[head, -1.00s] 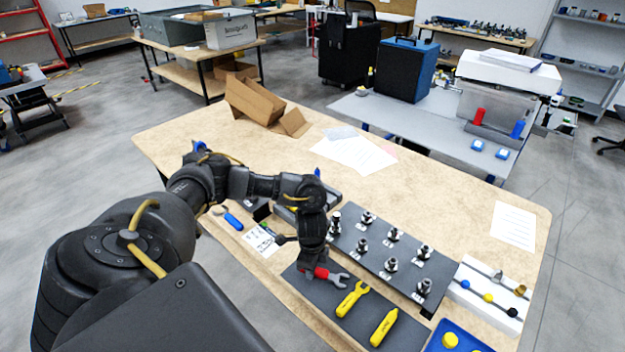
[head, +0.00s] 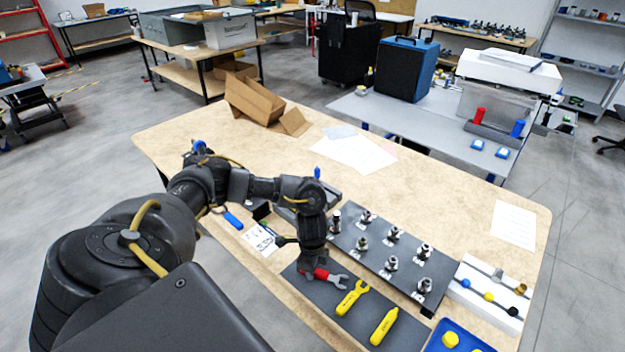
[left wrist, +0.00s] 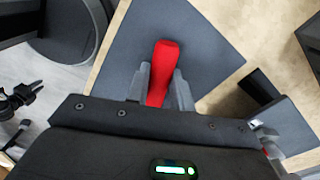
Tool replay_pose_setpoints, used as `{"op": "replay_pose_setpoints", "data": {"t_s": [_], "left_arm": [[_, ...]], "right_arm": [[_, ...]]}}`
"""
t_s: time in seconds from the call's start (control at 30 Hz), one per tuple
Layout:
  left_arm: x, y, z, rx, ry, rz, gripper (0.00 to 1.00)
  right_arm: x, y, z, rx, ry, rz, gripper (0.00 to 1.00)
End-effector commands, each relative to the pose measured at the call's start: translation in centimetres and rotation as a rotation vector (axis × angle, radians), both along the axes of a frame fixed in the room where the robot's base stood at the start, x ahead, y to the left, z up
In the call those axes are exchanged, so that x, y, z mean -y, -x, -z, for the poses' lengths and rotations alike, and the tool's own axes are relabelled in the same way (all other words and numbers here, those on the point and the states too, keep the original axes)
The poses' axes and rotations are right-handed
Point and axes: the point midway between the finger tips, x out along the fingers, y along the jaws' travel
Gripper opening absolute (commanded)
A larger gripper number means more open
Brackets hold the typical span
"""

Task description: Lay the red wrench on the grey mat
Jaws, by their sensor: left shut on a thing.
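The red wrench (head: 323,274) is at the left end of the grey mat (head: 351,322), its grey open jaw pointing right in the head view. My left gripper (head: 310,271) points down over that end of the mat and is shut on the wrench's red handle. In the left wrist view the red handle (left wrist: 162,72) sits between the two fingers (left wrist: 160,92), with the grey mat (left wrist: 205,45) behind it. I cannot tell whether the wrench touches the mat. My right gripper is not in view.
A yellow wrench (head: 353,297) and a yellow tool (head: 384,326) lie on the mat to the right. A dark plate with several metal fittings (head: 392,263) lies behind the mat. A blue tray (head: 437,343) is at the front right. A blue-handled tool (head: 232,220) lies to the left.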

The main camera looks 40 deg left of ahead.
Motion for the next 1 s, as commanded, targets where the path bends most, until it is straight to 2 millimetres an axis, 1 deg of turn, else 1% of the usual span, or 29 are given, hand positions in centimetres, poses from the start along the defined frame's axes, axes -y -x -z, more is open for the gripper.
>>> {"op": "replay_pose_setpoints", "data": {"t_s": [0.13, 0.17, 0.33, 0.57, 0.67, 0.77, 0.87, 0.97, 1.0], "left_arm": [[0.0, 0.0, 0.3, 0.0, 0.0, 0.0, 0.0], [0.0, 0.0, 0.3, 0.001, 0.0, 0.0, 0.25], [0.0, 0.0, 0.3, 0.001, 0.0, 0.0, 0.48], [0.0, 0.0, 0.3, 0.0, 0.0, 0.0, 0.48], [0.0, 0.0, 0.0, 0.0, 0.001, 0.0, 0.48], [0.0, -0.1, -1.1, 0.002, 0.002, 0.002, 0.48], [0.0, -0.1, -2.9, 0.004, 0.0, 0.003, 0.48], [-0.1, -0.1, -5.0, 0.004, 0.0, 0.003, 0.48], [-0.1, -0.2, -6.1, 0.006, -0.001, 0.003, 0.48]], "right_arm": [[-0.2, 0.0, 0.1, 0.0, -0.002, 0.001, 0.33], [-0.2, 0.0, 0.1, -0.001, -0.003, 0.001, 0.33], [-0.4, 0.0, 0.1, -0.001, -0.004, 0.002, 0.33], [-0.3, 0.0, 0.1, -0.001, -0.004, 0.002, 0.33], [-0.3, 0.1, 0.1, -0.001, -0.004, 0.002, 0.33], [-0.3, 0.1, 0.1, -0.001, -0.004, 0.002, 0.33], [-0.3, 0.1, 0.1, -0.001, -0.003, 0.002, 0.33], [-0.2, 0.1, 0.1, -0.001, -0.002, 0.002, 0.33], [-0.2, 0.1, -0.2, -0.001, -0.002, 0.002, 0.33]]}}
